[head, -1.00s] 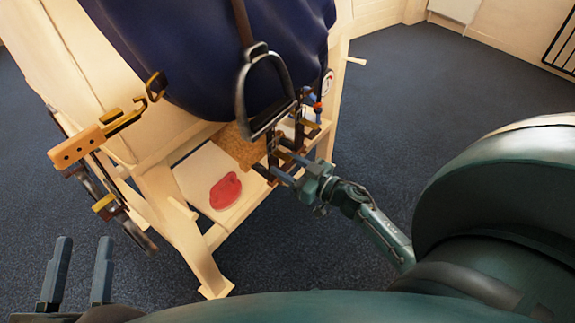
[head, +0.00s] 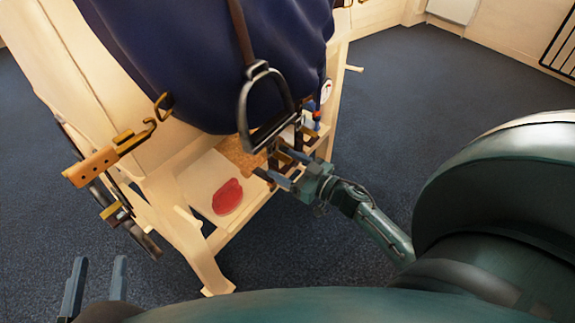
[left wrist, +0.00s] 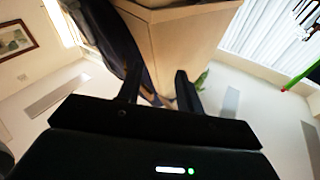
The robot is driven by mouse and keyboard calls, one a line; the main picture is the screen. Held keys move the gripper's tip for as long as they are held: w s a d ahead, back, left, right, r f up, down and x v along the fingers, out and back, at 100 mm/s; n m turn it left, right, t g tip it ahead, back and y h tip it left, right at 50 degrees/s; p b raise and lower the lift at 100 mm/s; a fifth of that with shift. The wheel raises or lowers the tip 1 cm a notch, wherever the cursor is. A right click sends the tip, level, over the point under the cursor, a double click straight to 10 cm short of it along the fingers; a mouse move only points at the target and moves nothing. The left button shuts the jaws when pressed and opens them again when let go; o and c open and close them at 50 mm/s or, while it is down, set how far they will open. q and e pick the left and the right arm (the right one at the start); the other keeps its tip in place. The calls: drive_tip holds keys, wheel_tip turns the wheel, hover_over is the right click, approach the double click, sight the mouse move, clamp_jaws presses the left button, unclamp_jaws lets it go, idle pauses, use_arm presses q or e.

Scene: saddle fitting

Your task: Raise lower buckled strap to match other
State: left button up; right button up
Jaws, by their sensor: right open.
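A brown strap (head: 240,32) hangs down over the dark blue covered body (head: 180,50) and carries a grey metal stirrup (head: 243,112) at its lower end. I cannot see a buckle on this strap. A second matching strap cannot be made out. My right gripper (head: 288,171) is open, below the stirrup, near small hardware on the stand; I see nothing clearly between its fingers. My left gripper (head: 97,284) is open and empty at the bottom left, apart from the stand. Its spread fingers also show in the left wrist view (left wrist: 158,88), with pale wood beyond.
The pale wooden stand (head: 190,235) fills the left and middle. A red pad (head: 227,196) lies on its shelf. An orange-brown bar with hooks (head: 95,167) sticks out at left. Small tools and hardware (head: 310,115) hang at its right end. Blue carpet (head: 430,100) is clear at right.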

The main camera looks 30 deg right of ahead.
use_arm(q)
drive_tip(key=p, duration=0.3)
drive_tip(key=shift+s+a+m+y, duration=0.2)
drive_tip(key=shift+a+m+y, duration=0.1)
drive_tip(key=shift+m, duration=0.1)
use_arm(e)
drive_tip(key=v, duration=1.3)
use_arm(q)
drive_tip(key=shift+r, duration=0.1)
use_arm(e)
drive_tip(key=shift+s, duration=0.1)
